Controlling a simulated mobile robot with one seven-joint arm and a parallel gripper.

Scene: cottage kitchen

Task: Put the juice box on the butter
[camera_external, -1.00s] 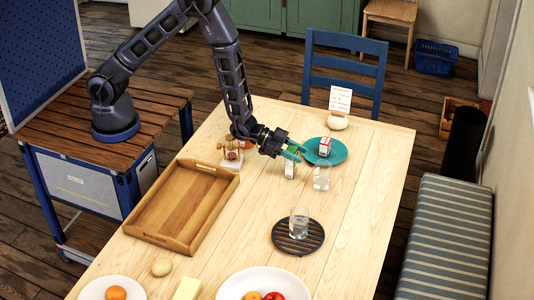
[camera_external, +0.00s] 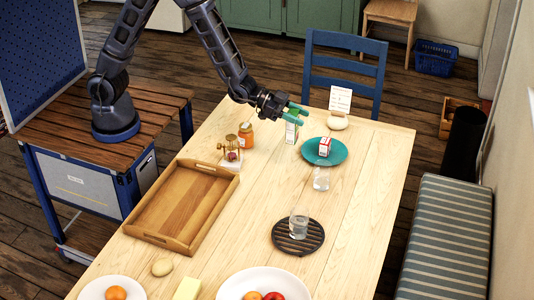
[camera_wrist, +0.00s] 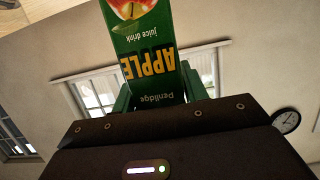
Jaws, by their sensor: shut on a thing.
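The juice box shows upside down in the wrist view as a green carton (camera_wrist: 145,55) with an apple picture and the word APPLE. My gripper (camera_external: 297,113) is shut on it at the far end of the table.
A teal plate (camera_external: 339,155) with a small red-and-white box (camera_external: 325,147) stands close right of the carton. Glasses (camera_external: 321,180) (camera_external: 299,223), a dark trivet (camera_external: 283,243), a wooden tray (camera_external: 152,237), an orange jar (camera_external: 246,137) and a fruit bowl (camera_external: 228,290) occupy the table.

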